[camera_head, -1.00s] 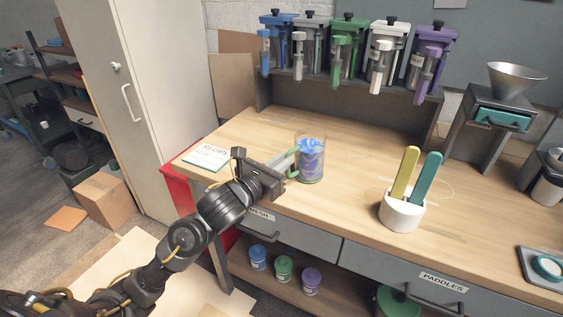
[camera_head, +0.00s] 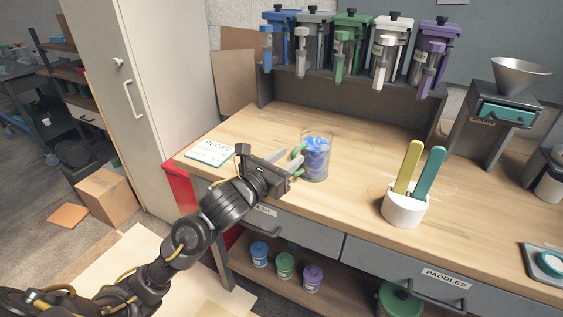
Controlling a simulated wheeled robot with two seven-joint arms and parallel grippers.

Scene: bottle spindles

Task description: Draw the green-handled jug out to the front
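The clear jug (camera_head: 317,161) with a green handle stands upright on the wooden bench, with swirled blue and purple contents. Its green handle (camera_head: 298,158) faces left, toward my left gripper. My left gripper (camera_head: 292,160) is at the handle, coming in from the front left. Its two pale fingers look apart, with a gap between them, and their tips are close beside the handle. I cannot tell whether they touch it. My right gripper is out of view.
A recipe card (camera_head: 210,152) lies left of the jug. A white holder (camera_head: 404,209) with yellow and teal paddles stands to the right. Behind is a rack (camera_head: 330,92) with coloured bottle dispensers. The bench between jug and paddles is clear.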

